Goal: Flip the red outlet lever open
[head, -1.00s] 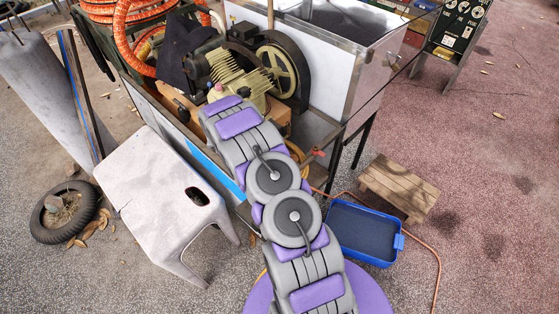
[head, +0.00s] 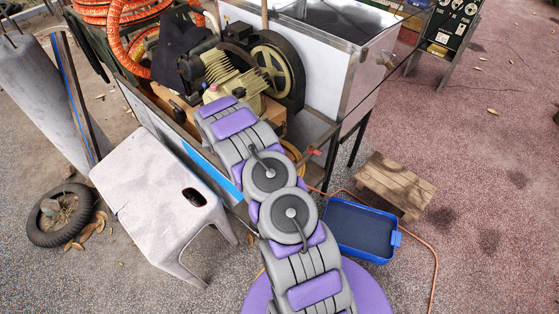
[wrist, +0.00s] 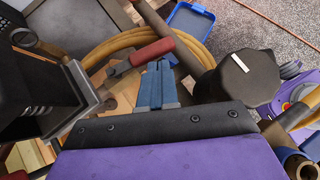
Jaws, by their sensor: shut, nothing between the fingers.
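The red outlet lever (wrist: 152,52) shows in the wrist view as a red grip on a grey metal shank, slanting from lower left to upper right. My gripper (wrist: 159,66) has blue fingers, which are shut and empty. Their tips are beside the red grip, just below its right half in the picture; I cannot tell whether they touch it. In the head view a small red piece (head: 314,152), seemingly the lever's end, shows to the right of my arm. My gripper is hidden behind my arm there.
A coiled yellow hose (wrist: 195,42) lies behind the lever. A dark cylindrical part (wrist: 245,77) stands to the right of my fingers. In the head view are the compressor (head: 235,75), a white stool (head: 150,185), a blue tray (head: 362,230) and a wooden step (head: 395,185).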

